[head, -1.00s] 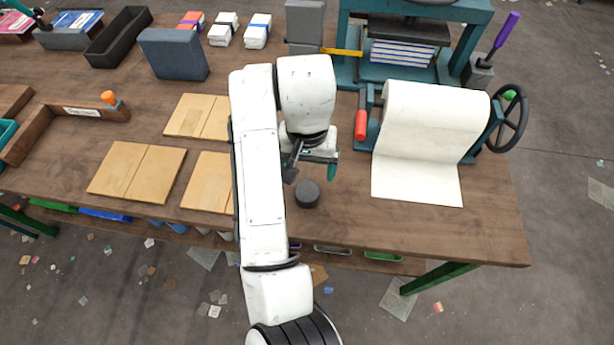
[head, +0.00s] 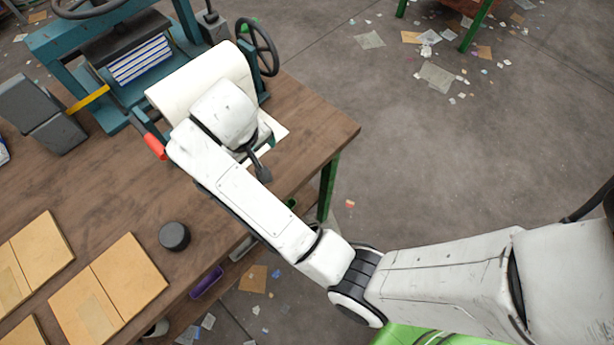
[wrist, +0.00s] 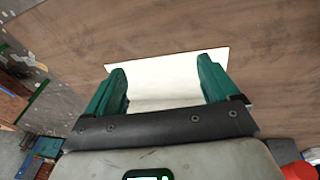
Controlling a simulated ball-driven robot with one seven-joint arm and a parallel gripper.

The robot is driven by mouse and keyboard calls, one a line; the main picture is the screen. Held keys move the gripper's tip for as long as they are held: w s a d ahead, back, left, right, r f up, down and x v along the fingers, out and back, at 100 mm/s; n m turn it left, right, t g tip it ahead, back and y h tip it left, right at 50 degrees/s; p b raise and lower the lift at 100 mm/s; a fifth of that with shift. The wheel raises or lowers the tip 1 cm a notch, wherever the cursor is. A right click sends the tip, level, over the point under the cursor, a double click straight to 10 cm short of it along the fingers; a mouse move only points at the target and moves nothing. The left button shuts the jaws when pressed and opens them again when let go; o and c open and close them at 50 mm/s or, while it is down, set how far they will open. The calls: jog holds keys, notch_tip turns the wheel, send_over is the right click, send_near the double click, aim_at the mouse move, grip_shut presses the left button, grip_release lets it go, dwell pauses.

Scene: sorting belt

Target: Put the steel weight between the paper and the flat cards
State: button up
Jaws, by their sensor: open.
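The steel weight appears to be the dark, round, squat puck (head: 174,236). It stands upright on bare tabletop near the front edge, with the tan flat cards (head: 128,276) to its left and the white paper roll (head: 195,82) up and to its right. My gripper (wrist: 163,72) is open and empty in the wrist view, its green fingers apart above the paper's loose white sheet (wrist: 170,78). In the head view my wrist hides much of that sheet and most of the gripper. The weight is outside the wrist view.
The roll sits in a teal press with a red handle (head: 155,146) and a black handwheel (head: 262,48). Grey blocks (head: 40,112) stand at the left. The wooden table (head: 320,130) ends just right of the sheet. Bare wood lies between the weight and the roll.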

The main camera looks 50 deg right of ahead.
jog(key=s+d+f, duration=0.1)
jog(key=s+d, duration=0.1)
jog(key=s+d+f, duration=0.1)
jog(key=s+d, duration=0.1)
jog(key=s+d+f, duration=0.1)
jog(key=s+d, duration=0.1)
jog(key=d, duration=0.1)
jog(key=shift+s+d, duration=0.1)
jog(key=shift+s, duration=0.15)
jog(key=s+f+y, duration=0.1)
jog(key=s+f, duration=0.1)
jog(key=s, duration=0.7)
jog(key=s+f+y, duration=0.1)
jog(key=s+f, duration=0.1)
jog(key=s, duration=0.7)
jog(key=shift+s+d+f+n+g, duration=0.15)
jog(key=shift+s+d+n+g, duration=0.05)
jog(key=shift+n+g, duration=0.2)
jog(key=shift+c, duration=0.2)
